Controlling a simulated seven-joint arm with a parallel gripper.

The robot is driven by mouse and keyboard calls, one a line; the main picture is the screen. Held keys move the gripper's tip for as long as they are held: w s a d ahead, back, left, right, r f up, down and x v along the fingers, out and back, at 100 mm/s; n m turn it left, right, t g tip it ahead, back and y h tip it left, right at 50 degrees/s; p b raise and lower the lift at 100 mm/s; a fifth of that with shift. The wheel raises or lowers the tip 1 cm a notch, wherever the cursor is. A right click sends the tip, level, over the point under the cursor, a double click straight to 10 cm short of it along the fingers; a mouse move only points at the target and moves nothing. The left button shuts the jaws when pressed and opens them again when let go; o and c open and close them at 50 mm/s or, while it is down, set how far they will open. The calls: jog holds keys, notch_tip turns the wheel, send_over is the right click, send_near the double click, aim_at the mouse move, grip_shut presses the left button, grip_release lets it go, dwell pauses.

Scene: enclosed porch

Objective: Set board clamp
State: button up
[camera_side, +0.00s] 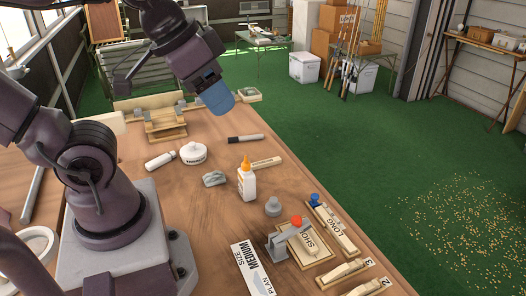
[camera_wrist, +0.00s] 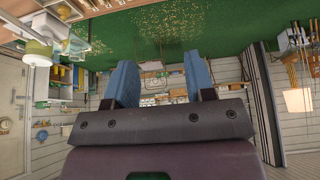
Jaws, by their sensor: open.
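A grey clamp with a red-orange tip (camera_side: 277,242) stands at the left edge of a wooden board marked "SHO…" (camera_side: 311,243) at the front right of the bench. I cannot tell whether the clamp presses on the board. A board marked "LONG" (camera_side: 336,232) with a blue knob lies just right of it. A sheet reading "SIZE MEDIUM PLAN" (camera_side: 250,268) lies to the left of the clamp. My gripper (camera_side: 218,98) is raised above the back of the bench, far from the clamp. In the wrist view its two blue fingers (camera_wrist: 162,80) stand apart with nothing held between them.
Small blocks marked 3 (camera_side: 345,271) and 2 lie at the front right. A wooden stand (camera_side: 165,124) is at the back.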

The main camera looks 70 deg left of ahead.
jog(key=w+d+f+g, duration=0.2)
jog(key=w+f+g, duration=0.5)
jog(key=w, duration=0.4)
jog(key=g, duration=0.3)
send_near(297, 218)
jog(key=x, duration=0.9)
jog(key=shift+c, duration=0.3)
jog(key=shift+r, duration=0.1)
grip_shut()
